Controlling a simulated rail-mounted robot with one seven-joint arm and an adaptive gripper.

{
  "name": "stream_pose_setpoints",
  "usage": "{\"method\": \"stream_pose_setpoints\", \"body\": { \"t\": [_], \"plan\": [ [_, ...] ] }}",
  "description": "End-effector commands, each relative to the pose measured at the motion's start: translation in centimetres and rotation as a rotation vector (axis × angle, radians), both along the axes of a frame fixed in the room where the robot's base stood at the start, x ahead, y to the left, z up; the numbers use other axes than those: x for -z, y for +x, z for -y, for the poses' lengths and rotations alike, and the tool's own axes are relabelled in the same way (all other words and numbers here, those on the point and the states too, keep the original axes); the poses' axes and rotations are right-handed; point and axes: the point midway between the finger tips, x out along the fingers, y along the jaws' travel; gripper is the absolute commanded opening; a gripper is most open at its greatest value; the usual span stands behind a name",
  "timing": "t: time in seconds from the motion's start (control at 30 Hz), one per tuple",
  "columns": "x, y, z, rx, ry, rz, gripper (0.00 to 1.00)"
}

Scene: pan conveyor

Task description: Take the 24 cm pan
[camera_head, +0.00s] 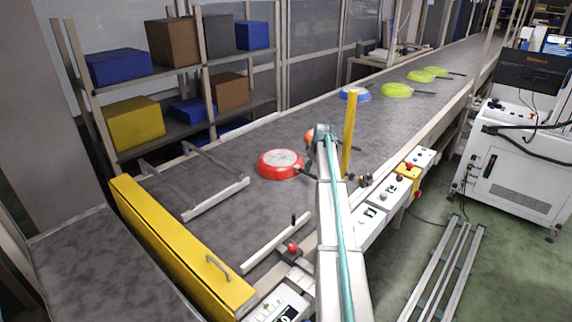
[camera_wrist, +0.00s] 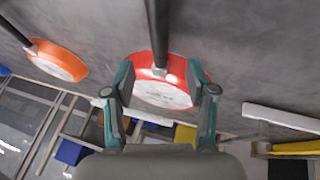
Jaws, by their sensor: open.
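A red pan (camera_head: 280,163) lies upside down on the conveyor, its pale base up and its dark handle running behind my arm. In the wrist view the red pan (camera_wrist: 165,94) shows between the fingers of my gripper (camera_wrist: 161,78). My gripper is open and empty, with one finger on each side of the spot where the handle (camera_wrist: 158,35) meets the pan. I cannot tell the height gap or whether they touch. An orange pan (camera_wrist: 58,60) lies to the left in the wrist view; my arm mostly hides it in the head view. No pan size is readable.
A blue pan (camera_head: 355,93) and several yellow-green pans (camera_head: 397,90) lie farther up the conveyor (camera_head: 230,150). A yellow post (camera_head: 349,135) stands close to my arm. Grey guide bars (camera_head: 215,200) and a yellow end barrier (camera_head: 180,250) are nearer. Shelves with boxes stand at left.

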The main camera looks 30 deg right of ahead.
Motion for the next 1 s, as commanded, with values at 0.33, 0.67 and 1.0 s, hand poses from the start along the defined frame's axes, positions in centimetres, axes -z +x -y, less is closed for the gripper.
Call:
{"method": "stream_pose_setpoints", "body": {
  "t": [0.33, 0.67, 1.0],
  "plan": [
    [2.8, 1.5, 0.5, 0.001, 0.002, 0.002, 0.56],
    [6.1, 3.3, 1.1, 0.001, 0.002, 0.001, 0.56],
    [7.2, 3.6, 1.2, 0.002, 0.002, 0.002, 0.56]
  ]
}}
